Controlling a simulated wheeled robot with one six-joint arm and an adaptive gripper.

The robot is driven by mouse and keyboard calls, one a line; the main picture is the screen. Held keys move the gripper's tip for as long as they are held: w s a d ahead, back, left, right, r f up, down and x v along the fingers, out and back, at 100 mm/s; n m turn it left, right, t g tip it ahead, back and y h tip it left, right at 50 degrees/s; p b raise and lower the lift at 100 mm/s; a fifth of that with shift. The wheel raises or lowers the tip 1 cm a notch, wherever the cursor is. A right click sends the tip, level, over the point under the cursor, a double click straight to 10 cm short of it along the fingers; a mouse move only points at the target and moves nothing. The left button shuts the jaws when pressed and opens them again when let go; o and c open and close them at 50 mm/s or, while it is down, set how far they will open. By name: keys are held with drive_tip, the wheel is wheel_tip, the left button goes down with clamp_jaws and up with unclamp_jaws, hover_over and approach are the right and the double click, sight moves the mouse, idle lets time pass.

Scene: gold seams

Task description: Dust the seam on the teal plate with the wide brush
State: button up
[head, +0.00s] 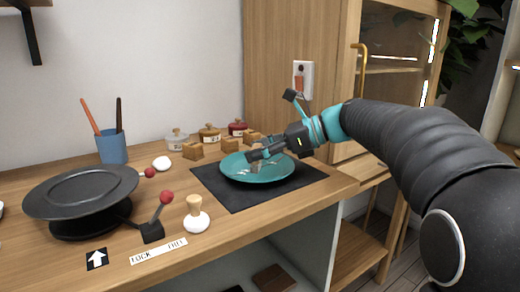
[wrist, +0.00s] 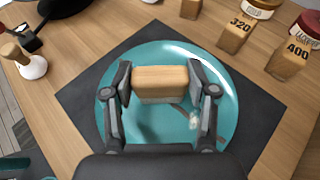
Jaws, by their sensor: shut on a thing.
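The teal plate (head: 285,172) lies on a dark mat on the table. It also shows in the wrist view (wrist: 160,52). My gripper (head: 262,153) is over the plate, its fingers on either side of a wide wooden piece (wrist: 160,78) with a pale lower edge. I take this piece to be the wide brush. My gripper is shut on it; whether its underside touches the plate I cannot tell. A dark, greyish seam with a whitish patch (wrist: 193,122) shows on the plate, just below and right of the brush. The rest of the seam is hidden by the brush and fingers.
The dark mat (head: 225,192) surrounds the plate. Wooden blocks (wrist: 235,33) and lidded jars (head: 209,134) stand behind it. At left are a black turntable (head: 82,190), a red-knobbed lever (head: 166,197), a dabber (head: 195,215) and a blue cup (head: 112,147).

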drive_tip(key=shift+a, duration=0.75)
drive_tip(key=shift+s+a, duration=0.2)
drive_tip(key=shift+s, duration=0.3)
drive_tip(key=shift+s+a, duration=0.15)
drive_tip(key=shift+s, duration=0.3)
drive_tip(key=shift+r, duration=0.85)
drive_tip(key=shift+r, duration=2.25)
